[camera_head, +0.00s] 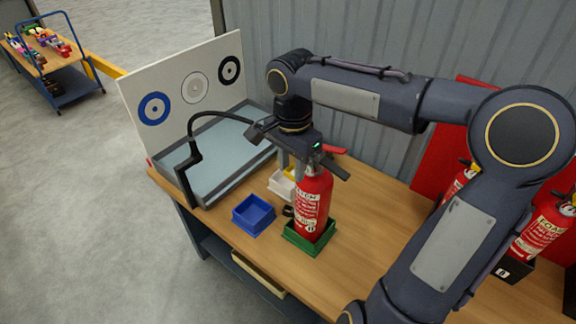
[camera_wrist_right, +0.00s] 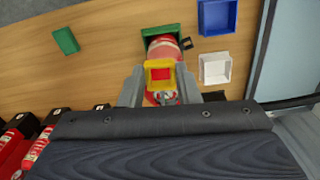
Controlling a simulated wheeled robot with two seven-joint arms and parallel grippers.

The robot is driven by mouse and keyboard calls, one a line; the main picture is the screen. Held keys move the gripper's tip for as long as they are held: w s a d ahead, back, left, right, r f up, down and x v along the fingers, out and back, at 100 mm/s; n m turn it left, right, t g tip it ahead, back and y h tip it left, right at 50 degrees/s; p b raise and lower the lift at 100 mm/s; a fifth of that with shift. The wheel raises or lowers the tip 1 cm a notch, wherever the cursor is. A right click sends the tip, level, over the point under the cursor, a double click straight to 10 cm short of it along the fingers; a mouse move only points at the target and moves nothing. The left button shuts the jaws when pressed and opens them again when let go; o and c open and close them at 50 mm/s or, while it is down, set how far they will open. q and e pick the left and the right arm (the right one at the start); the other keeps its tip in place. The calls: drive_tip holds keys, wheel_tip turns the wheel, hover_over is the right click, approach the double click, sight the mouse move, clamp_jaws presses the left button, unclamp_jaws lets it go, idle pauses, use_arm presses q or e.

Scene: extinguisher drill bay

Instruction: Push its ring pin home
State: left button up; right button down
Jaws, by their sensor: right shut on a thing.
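A red fire extinguisher (camera_head: 313,205) with a white label stands upright in a green tray (camera_head: 291,237) on the wooden bench. My right gripper (camera_head: 298,168) is above it, pointing down at its head. In the right wrist view the gripper's two grey fingers close on a yellow square ring piece (camera_wrist_right: 149,66), which looks like the ring pin, with red showing through its middle. The extinguisher (camera_wrist_right: 163,46) shows behind it. How far the pin is in is hidden by the gripper and the ring. My left gripper is not in view.
A blue tray (camera_head: 254,214) and a white tray (camera_head: 281,187) stand to the left. A grey basin (camera_head: 215,160) has a target board (camera_head: 190,85) behind it. A black bent pipe (camera_head: 187,160) rises at the basin's front. Other extinguishers (camera_head: 541,232) stand at right.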

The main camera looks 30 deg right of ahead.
drive_tip(key=shift+w+d+p, duration=0.2)
drive_tip(key=shift+w+d, duration=0.05)
drive_tip(key=shift+d, duration=0.5)
drive_tip(key=shift+w+d+p, duration=0.2)
drive_tip(key=shift+w+d, duration=0.05)
drive_tip(key=shift+d, duration=0.55)
drive_tip(key=shift+w+d+p, duration=0.2)
drive_tip(key=shift+w+d, duration=0.05)
drive_tip(key=shift+d, duration=0.5)
drive_tip(key=shift+d, duration=0.1)
idle(0.5)
drive_tip(key=c, duration=1)
unclamp_jaws()
drive_tip(key=shift+r, duration=0.1)
wheel_tip(320, 180, up, 8)
drive_tip(key=s+a+f+n+t+y, duration=0.2)
drive_tip(key=s+a+f+n, duration=0.2)
drive_tip(key=s, duration=0.5)
drive_tip(key=s+a+f+n+t+y, duration=0.1)
drive_tip(key=s+a+f+n+t, duration=0.2)
drive_tip(key=s+a+f+n, duration=0.2)
drive_tip(key=s+f+n, duration=0.2)
drive_tip(key=s+n, duration=0.1)
drive_tip(key=s, duration=0.1)
drive_tip(key=shift+s+a+n+t+y, duration=0.15)
drive_tip(key=shift+s+n+t+y, duration=0.15)
drive_tip(key=shift+n+y, duration=0.1)
